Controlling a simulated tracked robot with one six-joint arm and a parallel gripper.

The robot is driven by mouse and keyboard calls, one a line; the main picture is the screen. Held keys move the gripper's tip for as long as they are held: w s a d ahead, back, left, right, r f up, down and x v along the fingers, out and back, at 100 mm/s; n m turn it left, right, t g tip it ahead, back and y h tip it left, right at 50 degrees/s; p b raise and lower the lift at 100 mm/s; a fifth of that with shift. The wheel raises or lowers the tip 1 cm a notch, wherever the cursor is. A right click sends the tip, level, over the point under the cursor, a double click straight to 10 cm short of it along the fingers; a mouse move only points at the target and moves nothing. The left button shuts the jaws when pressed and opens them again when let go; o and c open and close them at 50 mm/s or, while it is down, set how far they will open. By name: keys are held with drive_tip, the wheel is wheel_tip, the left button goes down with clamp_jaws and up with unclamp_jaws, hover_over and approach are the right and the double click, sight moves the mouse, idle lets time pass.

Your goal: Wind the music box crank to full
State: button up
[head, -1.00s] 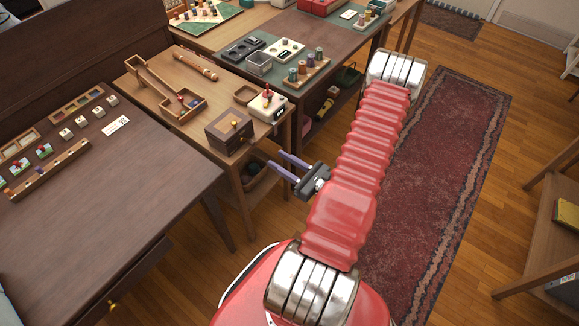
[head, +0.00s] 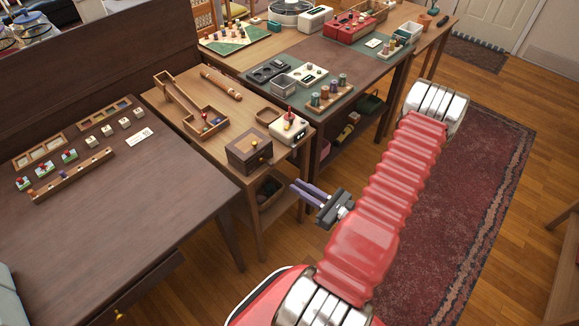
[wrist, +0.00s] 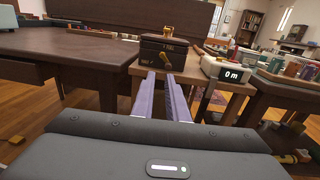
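The music box (head: 249,152) is a dark brown wooden box with a small gold crank (head: 255,155) on its front side and a gold knob on top. It stands at the front of a light wooden table (head: 226,142). In the wrist view the box (wrist: 150,52) is straight ahead, with the crank (wrist: 165,61) on its near face. My gripper (head: 299,187) has two purple fingers and is empty. It is below and to the right of the box, apart from it. In the wrist view the fingers (wrist: 160,74) point toward the box with a narrow gap between them.
A white device (head: 289,128) with a red-topped stick and a display (wrist: 231,75) reading "0 m" stands just right of the box. A wooden tray with a ramp (head: 205,120) lies behind. A dark desk (head: 130,200) is at left. The floor is clear around the rug (head: 450,220).

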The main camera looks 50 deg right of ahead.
drive_tip(key=w+a+r+n+g+y, duration=0.1)
drive_tip(key=a+r+n+y, duration=0.1)
drive_tip(key=a+r+n, duration=0.1)
drive_tip(key=w+a+r+n+g+y, duration=0.2)
drive_tip(key=a+n+y, duration=0.1)
drive_tip(key=a, duration=0.1)
drive_tip(key=w+a+r+n+g+y, duration=0.2)
drive_tip(key=a+r+n+y, duration=0.1)
drive_tip(key=shift+a+r, duration=0.35)
drive_tip(key=shift+a, duration=0.05)
clamp_jaws()
drive_tip(key=s+a+r+n+g+h, duration=0.25)
drive_tip(key=a+r+n+g, duration=0.35)
drive_tip(key=a+n, duration=0.3)
drive_tip(key=s+a+r+n+g+h, duration=0.2)
drive_tip(key=s+a+r+n+g, duration=0.2)
drive_tip(key=a+r+n+g, duration=0.35)
wheel_tip(320, 180, up, 9)
drive_tip(key=s+a+n+t+h, duration=0.1)
drive_tip(key=a+n+t+h, duration=0.1)
drive_tip(key=n+t+h, duration=0.3)
drive_tip(key=shift+r+n+t, duration=0.15)
drive_tip(key=shift+n+t, duration=0.4)
drive_tip(key=shift+n, duration=1.6)
drive_tip(key=shift+s, duration=0.2)
